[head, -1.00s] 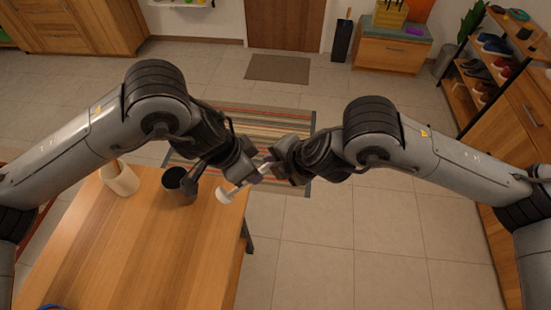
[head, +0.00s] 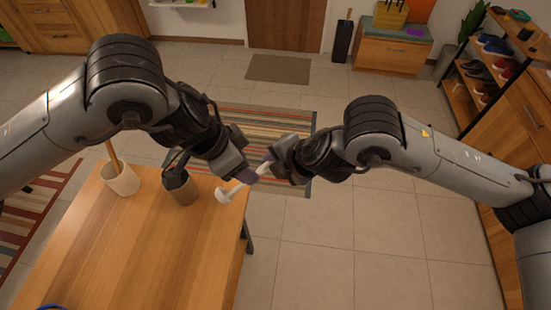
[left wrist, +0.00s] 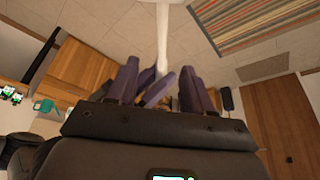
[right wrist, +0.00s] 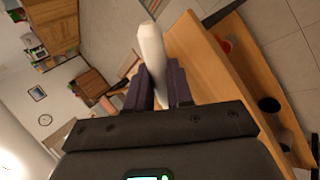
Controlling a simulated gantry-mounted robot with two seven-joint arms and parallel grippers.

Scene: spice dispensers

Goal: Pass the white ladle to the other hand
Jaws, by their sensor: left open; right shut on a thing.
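The white ladle (head: 223,196) hangs in the air near the table's right edge, its round end toward the lower left. My right gripper (head: 266,168) is shut on the upper end of its handle. In the right wrist view the white ladle (right wrist: 151,50) comes out from between the closed fingers. My left gripper (head: 248,174) is open close beside the right one. In the left wrist view the ladle's handle (left wrist: 162,38) runs between the spread fingers. I cannot tell whether either finger touches it.
A wooden table (head: 110,245) lies at the lower left. Open tiled floor (head: 330,250) lies right of the table.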

